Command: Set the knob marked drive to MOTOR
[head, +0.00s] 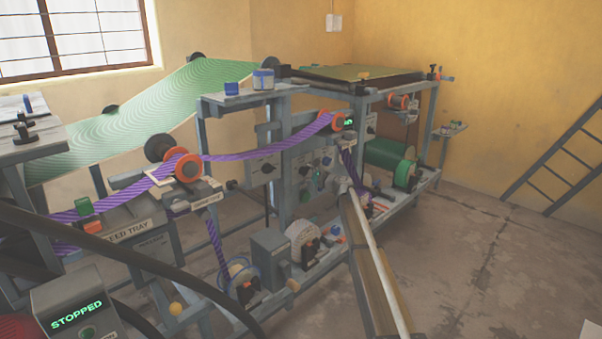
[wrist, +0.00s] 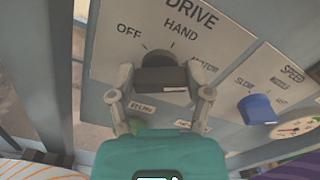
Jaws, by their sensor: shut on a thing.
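In the wrist view the black drive knob (wrist: 158,78) sits on a grey panel (wrist: 112,48) printed DRIVE, with OFF at the left, HAND above and MOTOR at the right, partly covered. My gripper (wrist: 161,84) has one finger on each side of the knob and is shut on it. The knob's grip bar lies nearly level in the picture, with a white mark on its right half. I cannot tell for sure which word it points to. In the head view my gripper (head: 341,184) is at the machine's front panels, and the drive knob cannot be made out there.
A blue speed knob (wrist: 257,108) and a round gauge (wrist: 298,128) are right of the drive knob. In the head view a display (head: 76,313) reads STOPPED. Purple webbing (head: 262,148) crosses the machine above my gripper.

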